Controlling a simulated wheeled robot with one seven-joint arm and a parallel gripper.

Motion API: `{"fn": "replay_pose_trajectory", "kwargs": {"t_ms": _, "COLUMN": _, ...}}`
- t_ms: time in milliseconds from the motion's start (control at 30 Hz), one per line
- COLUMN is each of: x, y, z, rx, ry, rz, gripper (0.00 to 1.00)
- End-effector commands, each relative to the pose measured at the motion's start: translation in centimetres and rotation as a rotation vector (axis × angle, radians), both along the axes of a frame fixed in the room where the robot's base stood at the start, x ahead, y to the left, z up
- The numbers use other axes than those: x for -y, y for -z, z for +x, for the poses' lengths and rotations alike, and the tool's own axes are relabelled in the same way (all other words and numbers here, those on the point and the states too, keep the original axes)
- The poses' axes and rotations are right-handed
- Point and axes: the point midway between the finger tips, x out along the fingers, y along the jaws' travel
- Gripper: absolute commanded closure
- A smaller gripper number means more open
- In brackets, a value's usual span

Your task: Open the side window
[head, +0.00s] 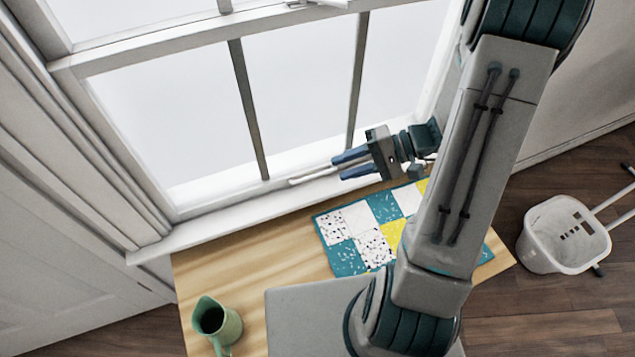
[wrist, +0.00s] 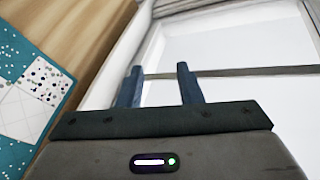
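The window (head: 190,115) is a white sash window with grey bars, above a wooden tabletop. Its lower sash appears down on the sill, with no clear gap. A pale bar, perhaps a handle (head: 308,177), lies along the bottom rail. My gripper (head: 338,167) is just right of this bar in the head view, its two blue fingers pointing left along the rail. The fingers are apart with nothing seen between them. In the wrist view my gripper (wrist: 157,72) also shows open, against the white frame. Whether a finger touches the bar cannot be told.
A patchwork quilt piece (head: 350,233) lies on the wooden tabletop (head: 240,265) below my arm. A green pitcher (head: 218,325) stands at the front left. A white bin (head: 565,235) is on the floor at right. A white latch (head: 320,3) shows at the top edge.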

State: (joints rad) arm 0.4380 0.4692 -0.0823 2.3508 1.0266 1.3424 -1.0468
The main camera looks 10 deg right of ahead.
Motion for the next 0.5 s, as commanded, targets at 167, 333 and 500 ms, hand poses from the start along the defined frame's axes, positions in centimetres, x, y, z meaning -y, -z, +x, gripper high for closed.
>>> {"fn": "replay_pose_trajectory", "kwargs": {"t_ms": 167, "x": 2.6, "y": 8.7, "z": 2.5, "rx": 0.054, "ry": 0.190, "rz": 0.148, "gripper": 0.67}}
{"fn": "replay_pose_trajectory", "kwargs": {"t_ms": 333, "x": 5.1, "y": 14.3, "z": 4.0, "rx": 0.121, "ry": 0.354, "rz": 0.219, "gripper": 0.67}}
{"fn": "replay_pose_trajectory", "kwargs": {"t_ms": 500, "x": 6.6, "y": 16.9, "z": 4.7, "rx": 0.162, "ry": 0.443, "rz": 0.240, "gripper": 0.67}}
